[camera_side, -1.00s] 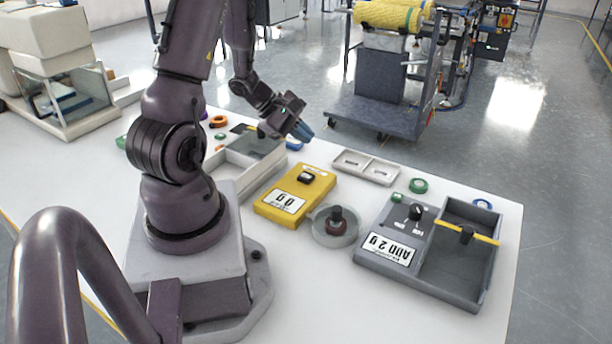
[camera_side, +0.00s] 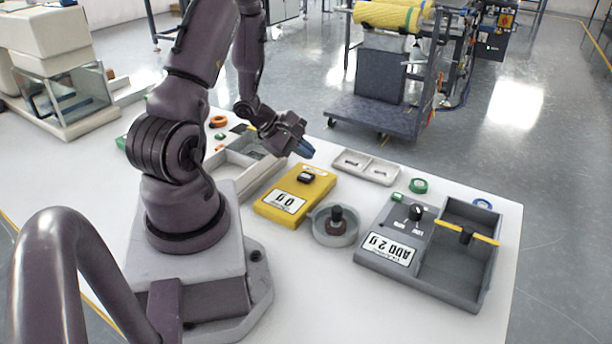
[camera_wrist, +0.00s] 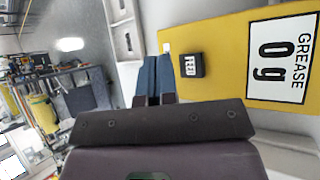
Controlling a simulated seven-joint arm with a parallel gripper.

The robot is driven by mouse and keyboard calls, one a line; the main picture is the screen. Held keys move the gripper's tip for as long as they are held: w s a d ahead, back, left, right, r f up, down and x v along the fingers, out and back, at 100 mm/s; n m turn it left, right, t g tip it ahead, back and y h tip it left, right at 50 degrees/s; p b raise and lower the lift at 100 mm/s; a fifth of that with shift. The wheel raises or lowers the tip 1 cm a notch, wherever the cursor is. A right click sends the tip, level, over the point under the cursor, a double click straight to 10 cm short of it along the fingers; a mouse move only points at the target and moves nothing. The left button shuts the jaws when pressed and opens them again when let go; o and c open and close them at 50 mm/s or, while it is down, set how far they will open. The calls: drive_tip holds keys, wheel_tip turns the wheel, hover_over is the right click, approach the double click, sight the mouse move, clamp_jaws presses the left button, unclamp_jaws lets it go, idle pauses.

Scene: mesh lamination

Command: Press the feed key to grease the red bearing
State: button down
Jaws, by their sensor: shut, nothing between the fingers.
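The yellow grease unit (camera_side: 318,188) lies on the white table, with a display (camera_side: 288,203) that reads 0 g in the wrist view (camera_wrist: 281,62). Its black feed key (camera_side: 306,177) is marked FEED in the wrist view (camera_wrist: 191,65). My gripper (camera_side: 306,150) is shut and empty, above the far end of the yellow unit. In the wrist view its blue fingertips (camera_wrist: 157,76) are together just left of the key, apart from it as far as I can tell.
A grey unit (camera_side: 376,265) with a dial, an "ADD 2 g" display and an open bin stands at the right. A pale two-pocket tray (camera_side: 366,167) lies behind. Green (camera_side: 418,186), blue (camera_side: 482,203) and orange (camera_side: 218,121) rings lie around. A grey tray (camera_side: 222,171) is left of the yellow unit.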

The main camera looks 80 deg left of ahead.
sight(305, 177)
drive_tip(key=shift+f, duration=1.75)
drive_tip(key=shift+f, duration=0.15)
idle(0.6)
drive_tip(key=shift+f, duration=0.25)
drive_tip(key=shift+f, duration=0.6)
idle(0.6)
drive_tip(key=shift+r, duration=0.15)
idle(0.3)
drive_tip(key=shift+r, duration=0.85)
drive_tip(key=shift+r, duration=0.1)
drive_tip(key=shift+r, duration=2.45)
